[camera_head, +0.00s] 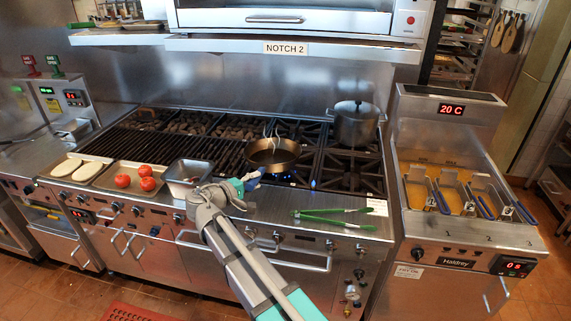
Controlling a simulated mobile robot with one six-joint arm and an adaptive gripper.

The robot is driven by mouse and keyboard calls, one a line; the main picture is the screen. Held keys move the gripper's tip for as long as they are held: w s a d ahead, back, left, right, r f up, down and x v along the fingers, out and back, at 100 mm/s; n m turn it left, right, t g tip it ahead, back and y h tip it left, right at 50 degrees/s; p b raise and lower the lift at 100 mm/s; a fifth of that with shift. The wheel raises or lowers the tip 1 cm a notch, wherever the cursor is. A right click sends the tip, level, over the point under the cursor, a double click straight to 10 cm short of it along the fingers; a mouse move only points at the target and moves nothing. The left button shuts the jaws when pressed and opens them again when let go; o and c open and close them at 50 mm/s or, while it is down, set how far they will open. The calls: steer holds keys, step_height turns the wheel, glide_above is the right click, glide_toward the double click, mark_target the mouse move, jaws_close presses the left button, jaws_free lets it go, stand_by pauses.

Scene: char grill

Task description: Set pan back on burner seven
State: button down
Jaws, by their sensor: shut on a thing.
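A dark pan (273,153) with a brassy rim is over the front part of the burner range (341,171), left of the stock pot. Pale wisps rise from it. A small blue glow shows just below it. I cannot tell whether it rests on the grate or hangs slightly above it. My gripper (252,181) is at the pan's near-left side, at the range's front edge, and is shut on the pan's handle. The handle is mostly hidden by the gripper. No burner number is readable here.
A lidded pot (356,124) stands behind right. Green tongs (333,214) lie on the front ledge. A steel container (187,177), a tomato tray (115,187) and a tray of pale fillets (66,178) are at left. The fryer (466,232) stands right.

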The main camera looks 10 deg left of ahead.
steer(key=shift+d, duration=0.3)
steer(key=w+d+b, duration=0.1)
steer(key=d, duration=0.5)
steer(key=shift+w+m+t+h, duration=0.2)
steer(key=shift+m+t+h, duration=0.1)
steer(key=shift+m+h, duration=0.1)
steer(key=w+a+f+b, duration=0.5)
steer(key=w+f+b, duration=0.4)
steer(key=w, duration=0.3)
steer(key=shift+a, duration=0.2)
stand_by(0.5)
